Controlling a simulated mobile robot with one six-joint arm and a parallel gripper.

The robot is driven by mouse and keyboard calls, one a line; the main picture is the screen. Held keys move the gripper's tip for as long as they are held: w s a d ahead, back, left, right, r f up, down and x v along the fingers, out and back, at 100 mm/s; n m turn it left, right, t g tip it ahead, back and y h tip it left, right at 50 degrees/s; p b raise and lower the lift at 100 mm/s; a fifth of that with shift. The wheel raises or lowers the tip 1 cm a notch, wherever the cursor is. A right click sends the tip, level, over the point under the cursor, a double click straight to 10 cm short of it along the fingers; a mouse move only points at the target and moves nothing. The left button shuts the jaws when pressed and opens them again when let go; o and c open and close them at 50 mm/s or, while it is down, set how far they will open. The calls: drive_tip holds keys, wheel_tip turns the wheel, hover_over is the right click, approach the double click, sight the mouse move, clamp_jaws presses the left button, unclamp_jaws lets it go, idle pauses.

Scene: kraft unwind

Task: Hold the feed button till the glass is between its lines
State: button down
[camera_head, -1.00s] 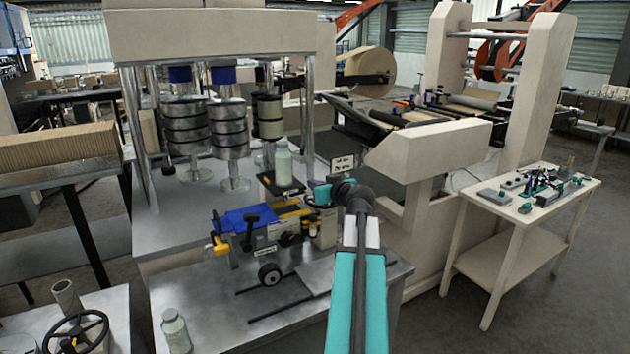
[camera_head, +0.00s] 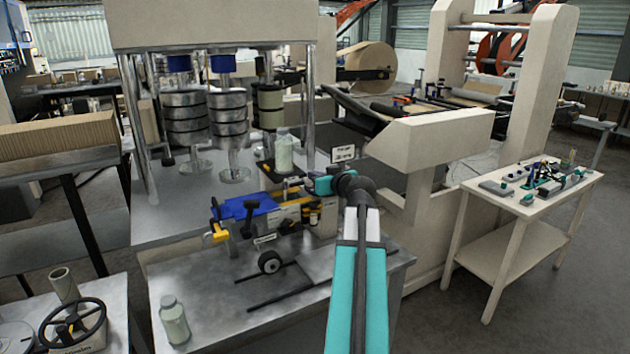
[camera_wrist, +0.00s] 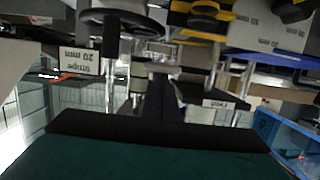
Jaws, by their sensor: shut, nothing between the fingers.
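My gripper (camera_head: 314,187) is shut and empty. In the head view it is at the right end of the blue-and-yellow bench device (camera_head: 258,220), just right of and below a pale green glass bottle (camera_head: 284,152). The bottle stands upright on a small dark platform. The wrist view is upside down and shows a small label reading "Feed" (camera_wrist: 222,104). I cannot make out the feed button, nor whether my fingertips touch anything. No level lines can be read on the glass from here.
A "stripe 20 mm" sign (camera_head: 344,154) stands right behind my gripper. A second bottle (camera_head: 174,322) is at the metal bench's front left. A black handwheel (camera_head: 72,324) is at lower left. A cream side table (camera_head: 535,190) with small tools stands at right.

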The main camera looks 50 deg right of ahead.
drive_tip(key=shift+s+a+f, duration=0.15)
drive_tip(key=shift+f, duration=0.7)
idle(1.0)
drive_tip(key=shift+r, duration=0.1)
idle(5.0)
wheel_tip(320, 180, up, 5)
drive_tip(key=b+v, duration=0.2)
drive_tip(key=v, duration=0.8)
drive_tip(key=shift+r, duration=0.25)
